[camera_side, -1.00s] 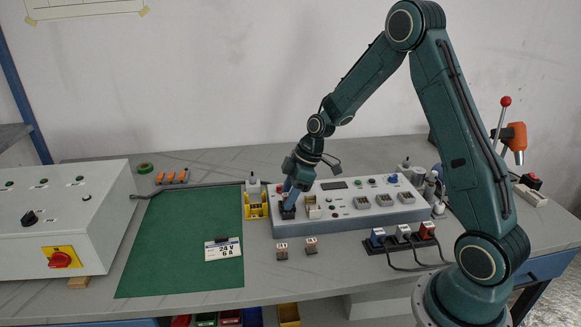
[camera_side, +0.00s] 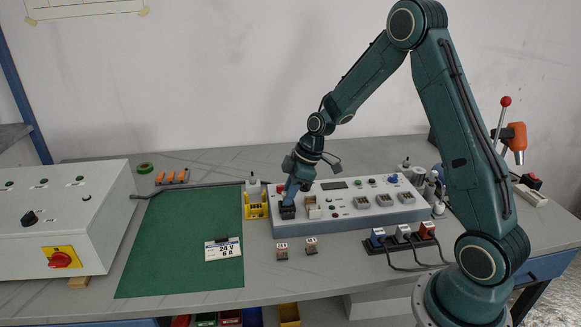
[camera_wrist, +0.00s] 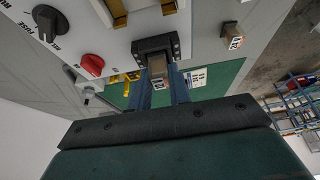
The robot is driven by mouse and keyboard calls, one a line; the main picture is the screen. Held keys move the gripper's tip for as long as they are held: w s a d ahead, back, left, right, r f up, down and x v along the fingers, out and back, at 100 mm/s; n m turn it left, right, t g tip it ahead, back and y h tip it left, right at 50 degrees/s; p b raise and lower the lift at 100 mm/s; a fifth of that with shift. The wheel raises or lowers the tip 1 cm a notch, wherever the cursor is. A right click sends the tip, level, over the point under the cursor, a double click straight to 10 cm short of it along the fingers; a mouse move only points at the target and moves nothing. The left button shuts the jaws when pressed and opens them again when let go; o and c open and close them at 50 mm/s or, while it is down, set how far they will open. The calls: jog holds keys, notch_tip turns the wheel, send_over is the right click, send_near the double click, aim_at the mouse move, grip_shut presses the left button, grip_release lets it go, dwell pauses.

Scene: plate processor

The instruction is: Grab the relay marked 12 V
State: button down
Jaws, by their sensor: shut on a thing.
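My gripper (camera_side: 287,203) is low over the left end of the grey console, at a black socket. In the wrist view its two blue fingers (camera_wrist: 162,88) are closed around a small brown relay (camera_wrist: 157,70) with a pale label. The black socket (camera_wrist: 152,44) shows right at the fingertips; I cannot tell whether the relay is fully seated in it. The label is too small to read surely. Two more relays stand on the table in front of the console, one at left (camera_side: 282,252) and one at right (camera_side: 311,246). One relay also shows in the wrist view (camera_wrist: 231,33).
The console (camera_side: 350,212) carries knobs, buttons and more sockets close to my gripper. A yellow holder (camera_side: 255,210) stands just left of it. A card reading 24 V 6 A (camera_side: 224,251) is on the green mat (camera_side: 170,260). A plugged power strip (camera_side: 403,240) lies at the right.

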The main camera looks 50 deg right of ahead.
notch_tip(320, 180, up, 20)
jog(key=shift+f, duration=0.2)
dwell(0.4)
jog(key=shift+w, duration=0.1)
dwell(0.4)
